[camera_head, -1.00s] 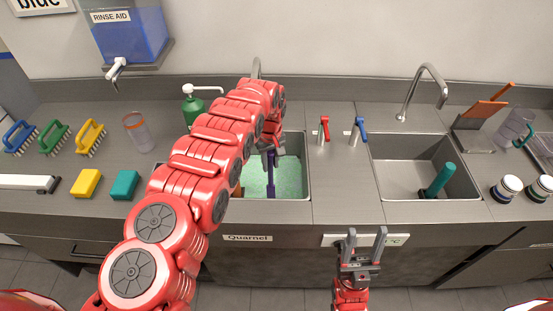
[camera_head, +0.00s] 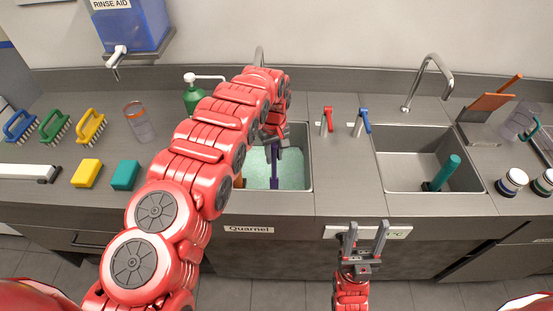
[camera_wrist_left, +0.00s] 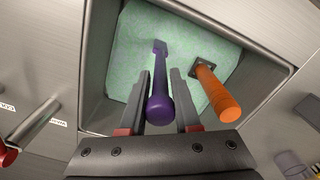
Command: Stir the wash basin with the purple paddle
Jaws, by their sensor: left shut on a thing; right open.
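The wash basin (camera_head: 307,182) is the left sink, holding pale green liquid; it also fills the middle of the left wrist view (camera_wrist_left: 103,110). The purple paddle (camera_head: 274,168) stands in the liquid. In the left wrist view its purple handle (camera_wrist_left: 160,100) runs between my fingers and its far end reaches the green liquid. My left gripper (camera_head: 273,142) is shut on the paddle's handle above the basin; its fingers show in the left wrist view (camera_wrist_left: 160,97). My right gripper (camera_head: 364,240) is open and empty in front of the counter. My left arm hides the basin's left part.
An orange-handled tool (camera_wrist_left: 216,92) leans in the same basin beside the paddle. Red (camera_head: 327,121) and blue (camera_head: 362,123) tap levers stand between the sinks. The right sink (camera_head: 400,174) holds a teal-handled tool (camera_head: 443,173). Brushes, sponges and a glass stand left.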

